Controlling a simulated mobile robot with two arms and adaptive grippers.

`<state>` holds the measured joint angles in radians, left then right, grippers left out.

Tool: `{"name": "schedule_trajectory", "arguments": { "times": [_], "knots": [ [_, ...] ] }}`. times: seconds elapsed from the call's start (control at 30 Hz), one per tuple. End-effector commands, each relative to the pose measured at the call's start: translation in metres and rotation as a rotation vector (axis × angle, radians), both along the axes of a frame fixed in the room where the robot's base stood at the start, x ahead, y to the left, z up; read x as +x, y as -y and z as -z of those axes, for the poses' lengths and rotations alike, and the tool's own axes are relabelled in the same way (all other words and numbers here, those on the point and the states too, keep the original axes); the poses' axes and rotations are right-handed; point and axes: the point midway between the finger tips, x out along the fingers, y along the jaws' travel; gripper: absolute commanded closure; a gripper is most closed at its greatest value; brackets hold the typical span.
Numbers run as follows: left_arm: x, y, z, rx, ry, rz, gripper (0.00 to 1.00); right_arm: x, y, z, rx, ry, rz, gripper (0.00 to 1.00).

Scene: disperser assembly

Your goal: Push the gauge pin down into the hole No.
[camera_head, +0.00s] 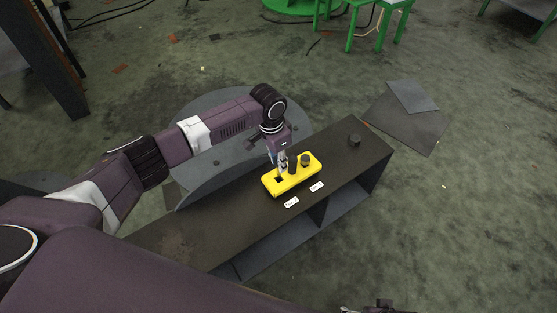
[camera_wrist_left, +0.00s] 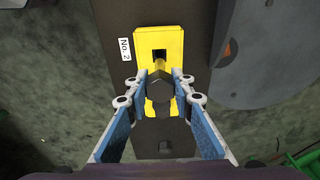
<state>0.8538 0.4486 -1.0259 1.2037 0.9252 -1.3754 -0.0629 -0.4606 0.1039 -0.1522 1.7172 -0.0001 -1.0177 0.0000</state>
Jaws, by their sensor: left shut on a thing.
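The yellow block (camera_head: 271,187) lies on the dark bench top, with a square hole at its near left end. My left gripper (camera_wrist_left: 159,86) is shut on a dark gauge pin (camera_wrist_left: 157,92) with a faceted head, over the block's middle. In the head view the left gripper (camera_head: 282,168) points down at the block. How deep the pin sits cannot be told. My right gripper (camera_head: 378,307) barely shows at the bottom edge; its fingers are unclear.
A dark round knob (camera_head: 305,159) stands at the block's far end. White labels lie before the block; one reads No.2 (camera_wrist_left: 124,49). A small dark cylinder (camera_head: 354,139) stands at the bench's far right. The bench top (camera_head: 337,158) between it and the block is clear.

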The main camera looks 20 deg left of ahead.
Motion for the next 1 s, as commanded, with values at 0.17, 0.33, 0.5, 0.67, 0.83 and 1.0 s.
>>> {"name": "schedule_trajectory", "arguments": {
  "times": [0.17,0.33,0.5,0.67,0.83,1.0],
  "knots": [
    [0.0,0.0,-0.001,-0.001,0.001,0.0,1.0,-0.006,0.0,0.006,-0.001,-0.012,-0.001,0.0],
    [0.0,0.0,-0.001,-0.001,0.002,0.0,1.0,-0.008,0.0,0.01,-0.001,-0.013,-0.001,0.0],
    [0.0,0.0,-0.001,-0.001,0.002,0.0,1.0,-0.012,0.001,0.014,-0.002,-0.021,-0.001,0.0],
    [0.0,0.0,0.0,-0.001,0.001,0.0,1.0,-0.011,0.0,0.013,-0.001,-0.02,-0.001,0.0],
    [0.0,0.001,0.002,-0.001,0.001,0.0,1.0,-0.009,0.0,0.012,0.0,-0.017,-0.001,0.0],
    [0.0,0.001,0.005,-0.001,0.002,0.0,1.0,-0.003,-0.001,0.004,0.002,-0.006,-0.002,0.0]
  ]
}}
